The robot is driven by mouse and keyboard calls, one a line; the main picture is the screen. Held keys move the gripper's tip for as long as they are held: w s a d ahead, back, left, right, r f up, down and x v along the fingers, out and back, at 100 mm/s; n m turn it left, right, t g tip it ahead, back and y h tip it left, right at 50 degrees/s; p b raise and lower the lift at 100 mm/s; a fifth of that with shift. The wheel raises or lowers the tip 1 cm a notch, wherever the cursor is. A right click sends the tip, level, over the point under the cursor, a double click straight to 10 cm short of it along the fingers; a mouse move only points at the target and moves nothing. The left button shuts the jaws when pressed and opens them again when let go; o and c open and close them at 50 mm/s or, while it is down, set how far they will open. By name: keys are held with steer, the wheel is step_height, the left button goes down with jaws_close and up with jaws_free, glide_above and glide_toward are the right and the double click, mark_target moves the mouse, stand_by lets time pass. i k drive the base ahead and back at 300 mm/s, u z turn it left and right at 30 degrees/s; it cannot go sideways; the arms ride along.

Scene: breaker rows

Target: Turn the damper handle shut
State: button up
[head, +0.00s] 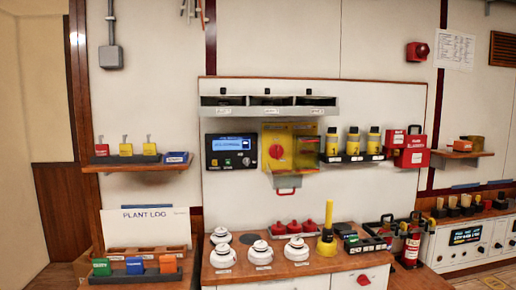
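No part is clearly marked as the damper handle. A red loop handle (287,191) hangs below a pale grey bracket (285,179) at the middle of the back panel. My gripper is not in view.
A black control unit (231,151) is left of the yellow box; yellow bottles (353,141) stand on a rack to its right. White detectors (260,254), red knobs (294,227) and a tall yellow-handled tool (328,218) stand on the wooden counter below. Bare panel surrounds the red loop.

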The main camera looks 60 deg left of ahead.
mark_target(276, 150)
steer(key=z, duration=0.1)
steer(key=k, duration=1.1)
steer(key=u, duration=2.25)
steer(key=i, duration=0.6)
steer(key=z, duration=0.05)
